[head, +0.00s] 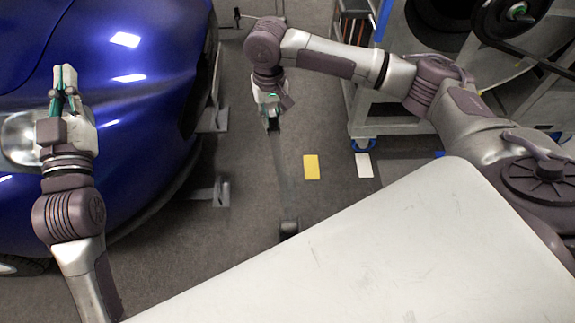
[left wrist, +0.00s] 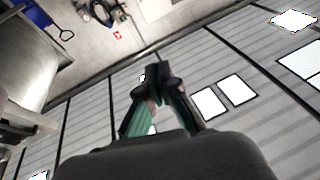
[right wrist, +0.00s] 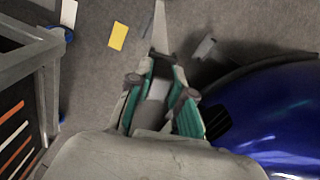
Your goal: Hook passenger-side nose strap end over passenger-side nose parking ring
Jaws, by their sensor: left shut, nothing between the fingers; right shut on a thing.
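My right gripper (head: 271,122) is over the floor between the blue car and the grey cart. It is shut on the end of a grey strap (head: 281,175), which runs down to a dark block (head: 289,227) on the floor. In the right wrist view, the strap (right wrist: 160,28) runs away beyond the fingertips (right wrist: 162,65); its end is mostly hidden between the fingers. My left gripper (head: 65,75) is shut and empty, pointing up in front of the car's headlight. The left wrist view shows its closed fingertips (left wrist: 156,75) against the ceiling. I cannot make out the parking ring.
The blue car (head: 120,110) fills the left, with metal brackets (head: 212,192) on the floor beside it. A grey wheeled cart (head: 375,127) stands at the right. A yellow card (head: 311,167) and a white card (head: 364,165) lie on clear floor.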

